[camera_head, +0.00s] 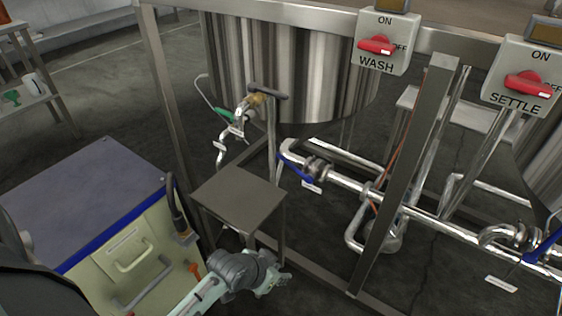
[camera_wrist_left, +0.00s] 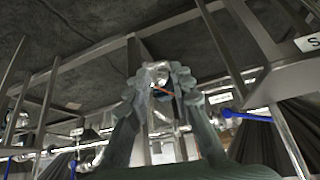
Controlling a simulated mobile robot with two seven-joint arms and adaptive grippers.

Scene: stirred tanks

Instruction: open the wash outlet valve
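The wash tank (camera_head: 290,60) is a steel vessel at the top centre of the head view. Below it, a blue valve handle (camera_head: 296,172) sits on the pipe at the tank's lower right, beside a small white label (camera_head: 312,187). The handle slopes down to the right. My left gripper (camera_head: 280,280) is at the bottom centre, lower than the handle in the picture and apart from it. My right gripper is not in view.
A small steel table (camera_head: 240,190) stands between my left arm and the pipes. A frame post (camera_head: 402,180) rises right of the blue handle. A green-handled valve (camera_head: 224,114) is beside the tank. Another blue handle (camera_head: 543,246) is at far right. A wheeled-looking cabinet (camera_head: 85,195) stands left.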

